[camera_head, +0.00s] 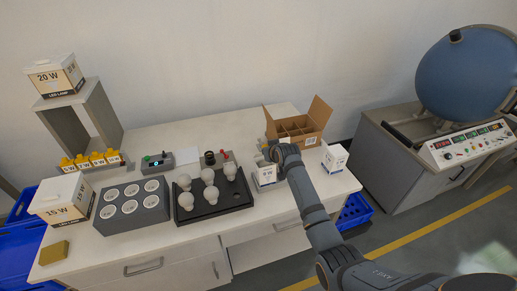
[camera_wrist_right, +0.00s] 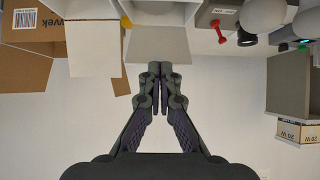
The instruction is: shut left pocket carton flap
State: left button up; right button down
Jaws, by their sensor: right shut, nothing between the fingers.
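A small white carton (camera_head: 264,176) stands on the table's right part, partly covered by my right arm. A second white carton (camera_head: 335,157) stands to the right. My left gripper is not in view.
An open brown box (camera_head: 312,138) with dividers stands behind my gripper; it also shows in the wrist view (camera_wrist_right: 25,75). A black tray (camera_head: 236,200) with several bulbs and a grey holder block (camera_head: 133,221) lie left. A blue sphere (camera_head: 462,75) stands at the right.

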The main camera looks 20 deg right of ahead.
jog(key=shift+s+d+f+t+b, duration=0.3)
jog(key=shift+s+f+t+b, duration=0.5)
jog(key=shift+f+t+b, duration=0.2)
pick_arm(q)
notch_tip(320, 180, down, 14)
jog(key=b, duration=1.1)
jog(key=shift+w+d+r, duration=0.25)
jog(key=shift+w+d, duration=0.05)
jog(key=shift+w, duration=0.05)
pick_arm(e)
jog(key=s+t, duration=0.1)
jog(key=s+f+t, duration=0.1)
jog(key=t, duration=0.1)
jog(key=f+t, duration=0.1)
jog(key=t, duration=0.1)
jog(key=shift+s+f+y, duration=0.15)
jog(key=shift+s+y, duration=0.15)
jog(key=shift+s, duration=0.1)
